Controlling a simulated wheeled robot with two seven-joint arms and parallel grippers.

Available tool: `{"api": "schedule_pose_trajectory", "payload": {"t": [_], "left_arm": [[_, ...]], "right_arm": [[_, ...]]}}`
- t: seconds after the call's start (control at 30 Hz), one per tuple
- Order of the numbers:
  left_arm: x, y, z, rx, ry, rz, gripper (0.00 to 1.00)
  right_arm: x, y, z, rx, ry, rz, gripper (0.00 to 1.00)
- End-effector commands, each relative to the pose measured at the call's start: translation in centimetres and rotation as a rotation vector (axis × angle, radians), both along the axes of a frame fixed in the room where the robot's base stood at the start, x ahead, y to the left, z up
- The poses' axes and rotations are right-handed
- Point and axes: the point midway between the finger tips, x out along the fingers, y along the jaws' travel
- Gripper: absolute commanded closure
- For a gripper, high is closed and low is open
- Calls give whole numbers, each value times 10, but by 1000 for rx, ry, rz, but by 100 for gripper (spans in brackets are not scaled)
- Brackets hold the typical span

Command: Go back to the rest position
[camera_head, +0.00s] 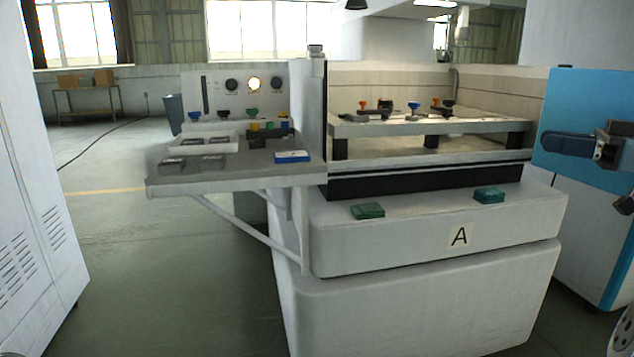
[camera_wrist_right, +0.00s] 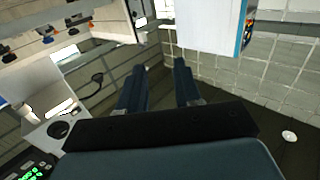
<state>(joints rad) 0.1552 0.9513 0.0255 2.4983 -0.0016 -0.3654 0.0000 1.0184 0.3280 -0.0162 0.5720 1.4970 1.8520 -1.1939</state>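My right gripper (camera_head: 568,145) is at the right edge of the head view, in front of a blue panel. In the right wrist view its two dark fingers (camera_wrist_right: 160,80) stand apart with a clear gap and nothing between them. It is away from the white machine marked A and its shelf. My left gripper is not in the head view.
The white machine (camera_head: 430,245) carries two green boxes (camera_head: 368,211) on its front ledge. A side shelf (camera_head: 235,177) holds dark pieces and a blue-and-white box (camera_head: 292,157). The blue panel (camera_head: 590,95) stands close to my right gripper. Open floor (camera_head: 165,260) lies left.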

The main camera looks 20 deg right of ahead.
Motion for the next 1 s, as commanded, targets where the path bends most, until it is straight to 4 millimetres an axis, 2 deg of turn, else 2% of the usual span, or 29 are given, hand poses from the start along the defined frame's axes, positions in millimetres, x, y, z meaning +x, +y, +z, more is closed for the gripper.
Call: {"api": "schedule_pose_trajectory", "payload": {"t": [0.37, 0.57, 0.67, 0.77, 0.87, 0.97, 1.0], "left_arm": [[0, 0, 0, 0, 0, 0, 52], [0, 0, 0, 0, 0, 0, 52], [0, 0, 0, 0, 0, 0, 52], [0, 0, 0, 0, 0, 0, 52], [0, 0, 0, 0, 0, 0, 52], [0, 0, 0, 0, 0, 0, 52], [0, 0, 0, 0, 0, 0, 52]], "right_arm": [[36, -15, -34, 122, 105, -51, 66], [70, -25, -72, 228, 214, -98, 66], [92, -29, -101, 295, 292, -129, 66], [117, -29, -138, 365, 389, -165, 66], [147, -24, -190, 443, 519, -212, 66], [177, -9, -257, 516, 686, -269, 66], [187, 0, -285, 537, 754, -294, 66]]}}
